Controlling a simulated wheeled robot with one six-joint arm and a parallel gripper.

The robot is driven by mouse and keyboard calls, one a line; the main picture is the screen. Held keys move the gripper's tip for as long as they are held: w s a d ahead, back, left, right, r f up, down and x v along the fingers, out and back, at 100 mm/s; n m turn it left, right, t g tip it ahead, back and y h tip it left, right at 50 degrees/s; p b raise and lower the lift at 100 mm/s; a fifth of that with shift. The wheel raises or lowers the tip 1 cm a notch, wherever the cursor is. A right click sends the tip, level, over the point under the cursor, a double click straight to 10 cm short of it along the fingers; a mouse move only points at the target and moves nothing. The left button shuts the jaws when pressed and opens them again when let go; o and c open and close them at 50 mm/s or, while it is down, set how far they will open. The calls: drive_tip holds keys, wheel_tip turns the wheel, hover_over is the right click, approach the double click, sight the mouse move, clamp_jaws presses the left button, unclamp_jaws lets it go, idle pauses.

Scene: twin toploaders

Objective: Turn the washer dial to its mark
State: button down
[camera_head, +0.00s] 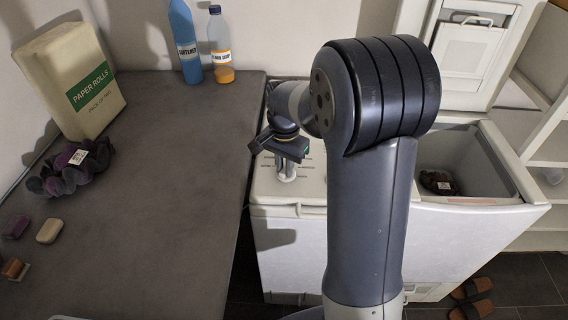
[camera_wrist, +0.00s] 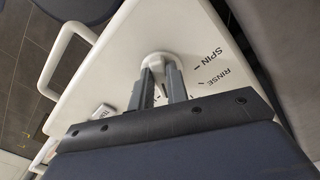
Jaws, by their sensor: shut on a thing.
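The washer dial (camera_wrist: 160,62) is a white round knob on the white control top, partly hidden by my fingers in the wrist view. My gripper (camera_wrist: 162,78) is shut on the dial, one finger on each side of it. Printed words SPIN and RINSE with short tick lines show to the right of the dial in the wrist view. Other marks are hidden, and I cannot tell where the dial points. In the head view my gripper (camera_head: 287,172) reaches down to the top of the washer (camera_head: 305,192), beside my arm.
A grey counter (camera_head: 165,190) runs along the left, with paper rolls (camera_head: 75,85), a dark purple bundle (camera_head: 70,168) and soaps. A blue softener bottle (camera_head: 185,45) and another bottle (camera_head: 219,45) stand at its back. An open tub (camera_head: 465,160) lies right of my arm. Sandals (camera_head: 472,298) are on the floor.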

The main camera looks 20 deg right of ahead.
drive_tip(key=n, duration=0.5)
drive_tip(key=shift+s+d+p, duration=0.1)
drive_tip(key=shift+d+p, duration=0.05)
drive_tip(key=shift+p, duration=0.25)
drive_tip(key=shift+n, duration=0.3)
drive_tip(key=c, duration=1.4)
unclamp_jaws()
drive_tip(key=shift+r, duration=0.1)
wheel_tip(320, 180, up, 11)
drive_tip(key=shift+f, duration=0.2)
